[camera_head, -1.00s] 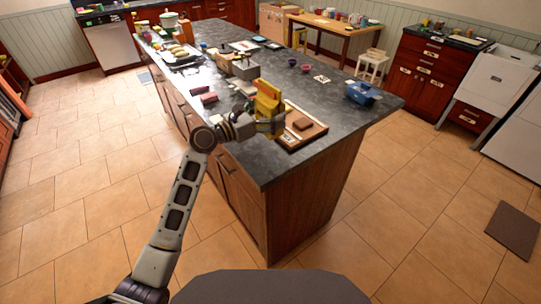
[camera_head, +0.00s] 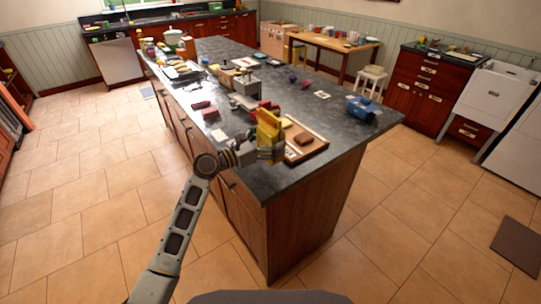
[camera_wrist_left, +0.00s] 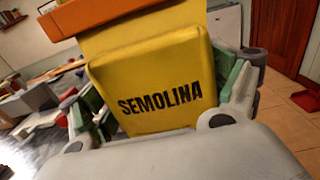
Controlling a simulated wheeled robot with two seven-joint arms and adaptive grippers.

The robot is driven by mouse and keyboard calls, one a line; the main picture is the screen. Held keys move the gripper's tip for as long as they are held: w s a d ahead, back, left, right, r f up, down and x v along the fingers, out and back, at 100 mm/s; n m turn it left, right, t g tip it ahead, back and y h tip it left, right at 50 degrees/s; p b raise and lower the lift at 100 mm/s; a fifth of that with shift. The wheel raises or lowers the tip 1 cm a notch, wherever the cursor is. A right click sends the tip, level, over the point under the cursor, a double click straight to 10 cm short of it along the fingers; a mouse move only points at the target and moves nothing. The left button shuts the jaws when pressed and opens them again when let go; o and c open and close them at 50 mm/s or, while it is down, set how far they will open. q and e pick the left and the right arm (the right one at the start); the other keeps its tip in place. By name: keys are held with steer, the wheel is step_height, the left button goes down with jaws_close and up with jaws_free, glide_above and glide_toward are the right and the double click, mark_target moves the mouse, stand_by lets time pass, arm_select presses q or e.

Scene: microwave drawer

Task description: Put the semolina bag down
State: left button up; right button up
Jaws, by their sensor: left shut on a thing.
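The yellow semolina bag (camera_head: 268,128) shows at the near end of the dark island countertop (camera_head: 300,94). In the left wrist view the bag (camera_wrist_left: 150,70) fills the middle, with "SEMOLINA" printed on it and an orange top. My left gripper (camera_head: 266,152) is shut on the bag, its fingers on either side of it. The bag looks roughly upright, close beside a wood-rimmed board (camera_head: 318,142). I cannot tell whether its base touches the counter. My right gripper is not in view.
A brown block (camera_head: 303,139) lies on the board. A blue container (camera_head: 361,108) stands to the right. Grey boxes (camera_head: 243,84) and red items (camera_head: 210,113) lie farther back. Bare counter (camera_head: 335,115) lies between the board and the blue container.

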arm_select(q)
steer(key=shift+f, duration=0.65)
step_height(320, 180, down, 3)
steer(key=shift+r+b, duration=0.1)
steer(key=shift+b, duration=0.3)
steer(key=shift+f, duration=0.85)
steer(key=o, duration=1.1)
steer(key=shift+o, duration=0.3)
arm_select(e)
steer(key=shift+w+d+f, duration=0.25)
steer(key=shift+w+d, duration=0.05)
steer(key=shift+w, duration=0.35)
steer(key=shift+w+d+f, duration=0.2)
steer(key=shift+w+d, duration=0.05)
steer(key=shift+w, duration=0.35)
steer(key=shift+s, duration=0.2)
